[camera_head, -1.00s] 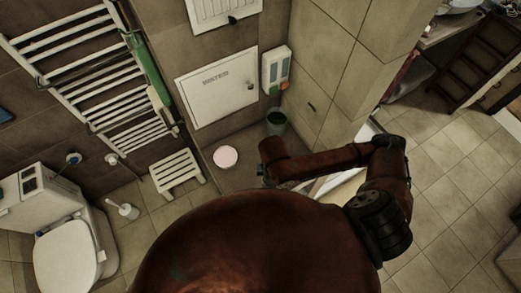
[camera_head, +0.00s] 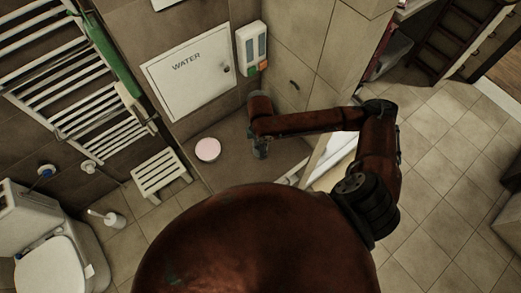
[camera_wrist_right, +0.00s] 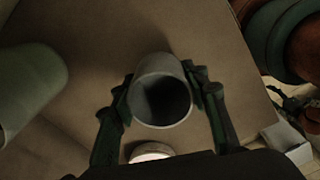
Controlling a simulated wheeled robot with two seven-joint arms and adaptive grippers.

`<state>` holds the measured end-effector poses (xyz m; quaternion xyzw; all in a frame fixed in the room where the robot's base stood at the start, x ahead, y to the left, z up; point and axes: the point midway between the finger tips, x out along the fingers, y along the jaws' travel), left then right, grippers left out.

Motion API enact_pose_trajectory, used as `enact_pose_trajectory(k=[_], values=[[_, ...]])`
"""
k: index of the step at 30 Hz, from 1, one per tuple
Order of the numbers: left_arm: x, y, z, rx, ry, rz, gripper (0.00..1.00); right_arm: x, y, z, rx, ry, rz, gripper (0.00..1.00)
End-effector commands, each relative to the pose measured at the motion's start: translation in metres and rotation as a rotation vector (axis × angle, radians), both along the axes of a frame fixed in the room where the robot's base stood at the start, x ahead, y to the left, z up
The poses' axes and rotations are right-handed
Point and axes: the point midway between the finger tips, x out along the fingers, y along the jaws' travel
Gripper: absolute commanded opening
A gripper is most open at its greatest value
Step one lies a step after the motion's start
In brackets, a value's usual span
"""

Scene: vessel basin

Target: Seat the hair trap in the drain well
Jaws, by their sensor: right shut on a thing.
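My right gripper (camera_wrist_right: 163,92) is shut on a grey hollow cylinder (camera_wrist_right: 146,78), which I take to be the hair trap. One finger lies on each side of it, and its dark open end faces the wrist camera. The held cylinder cannot be made out clearly there. I cannot identify the drain well for sure. My left gripper is not in view.
A pale round thing (camera_wrist_right: 150,152) shows at the bottom.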

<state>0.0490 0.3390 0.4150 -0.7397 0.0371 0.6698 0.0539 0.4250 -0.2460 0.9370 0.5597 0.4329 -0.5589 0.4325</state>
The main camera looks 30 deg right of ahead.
Motion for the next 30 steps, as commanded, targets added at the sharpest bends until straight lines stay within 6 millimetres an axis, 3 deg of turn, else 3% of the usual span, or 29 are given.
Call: enact_pose_trajectory(k=[5, 12, 23, 24, 30], values=[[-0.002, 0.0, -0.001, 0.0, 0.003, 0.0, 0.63, 0.006, -0.004, -0.009, -0.002, 0.001, -0.001, 0.23], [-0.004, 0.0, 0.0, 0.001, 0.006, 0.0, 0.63, 0.006, -0.005, -0.039, -0.001, 0.0, -0.001, 0.23], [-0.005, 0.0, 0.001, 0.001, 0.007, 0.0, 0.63, 0.007, -0.005, -0.043, -0.001, -0.001, 0.0, 0.23], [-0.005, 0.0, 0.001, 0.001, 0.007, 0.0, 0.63, 0.007, -0.005, -0.042, -0.001, -0.002, 0.0, 0.45], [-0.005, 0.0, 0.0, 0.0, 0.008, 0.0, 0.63, 0.007, -0.005, -0.042, -0.001, -0.001, 0.0, 0.58]])
